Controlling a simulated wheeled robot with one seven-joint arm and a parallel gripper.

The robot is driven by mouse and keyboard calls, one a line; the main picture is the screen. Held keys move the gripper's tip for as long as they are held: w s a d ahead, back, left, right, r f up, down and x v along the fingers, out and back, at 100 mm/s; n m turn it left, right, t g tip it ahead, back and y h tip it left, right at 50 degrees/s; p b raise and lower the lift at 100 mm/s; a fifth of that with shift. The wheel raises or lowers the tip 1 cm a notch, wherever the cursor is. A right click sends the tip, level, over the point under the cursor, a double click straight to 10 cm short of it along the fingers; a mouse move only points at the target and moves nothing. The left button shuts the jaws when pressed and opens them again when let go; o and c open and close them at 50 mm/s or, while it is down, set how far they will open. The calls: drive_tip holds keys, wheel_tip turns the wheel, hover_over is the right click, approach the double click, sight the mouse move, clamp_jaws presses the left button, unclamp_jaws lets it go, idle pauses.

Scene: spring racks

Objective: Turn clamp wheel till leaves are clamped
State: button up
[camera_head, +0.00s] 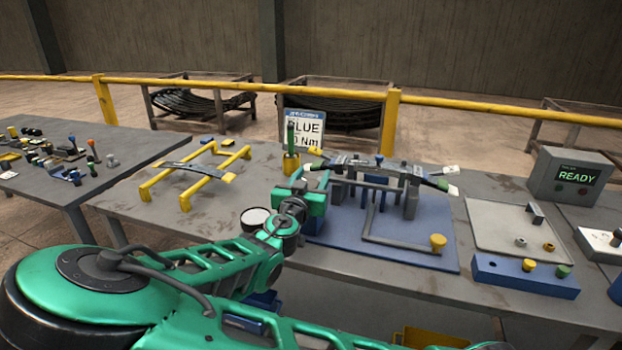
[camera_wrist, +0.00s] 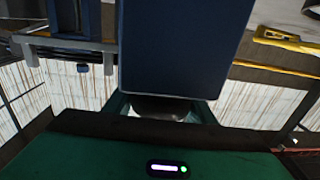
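The leaf stack (camera_head: 375,164), dark and slightly bowed with pale tagged ends, lies across the top of the grey and blue clamping fixture (camera_head: 412,192). The fixture stands on a blue base plate (camera_head: 418,256). A grey bent bar with a yellow knob (camera_head: 437,242) reaches over the plate's front right. My green gripper (camera_head: 318,188) is at the fixture's left side. I cannot make out the clamp wheel; my gripper and wrist cover that side. In the wrist view, a dark blue block (camera_wrist: 185,45) fills the middle and hides my fingertips. I cannot tell whether they touch anything.
A yellow stand (camera_head: 193,181) with one leaf sits left of the fixture. A yellow cup with a green-handled tool (camera_head: 291,162) stands behind my gripper. A grey box (camera_head: 572,177) reading READY is at right. A side table (camera_head: 60,165) holds small parts.

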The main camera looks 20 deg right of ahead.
drive_tip(key=shift+m+h, duration=0.3)
drive_tip(key=shift+h, duration=0.1)
drive_tip(key=m+g+h, duration=0.1)
drive_tip(key=g, duration=0.1)
drive_tip(key=m+g+h, duration=0.2)
drive_tip(key=s+d+m+g+h, duration=0.1)
drive_tip(key=shift+s+d+m+g+h, duration=0.1)
drive_tip(key=shift+m+g+h, duration=0.2)
drive_tip(key=shift+g+h, duration=0.1)
drive_tip(key=m+g+h, duration=0.1)
drive_tip(key=g, duration=0.1)
drive_tip(key=s+m+g+h, duration=0.1)
drive_tip(key=m+g, duration=0.1)
drive_tip(key=shift+d+g, duration=0.2)
drive_tip(key=shift+g, duration=0.2)
drive_tip(key=shift+s+m+g+h, duration=0.15)
drive_tip(key=shift+s+m+g, duration=0.1)
drive_tip(key=shift+m+g, duration=0.45)
drive_tip(key=shift+s+m+g+h, duration=0.2)
drive_tip(key=shift+m+g, duration=0.3)
drive_tip(key=shift+g, duration=0.4)
drive_tip(key=o, duration=1)
drive_tip(key=shift+o, duration=0.2)
drive_tip(key=shift+s, duration=0.1)
drive_tip(key=a, duration=1)
drive_tip(key=shift+s+a, duration=0.2)
drive_tip(key=shift+a, duration=0.2)
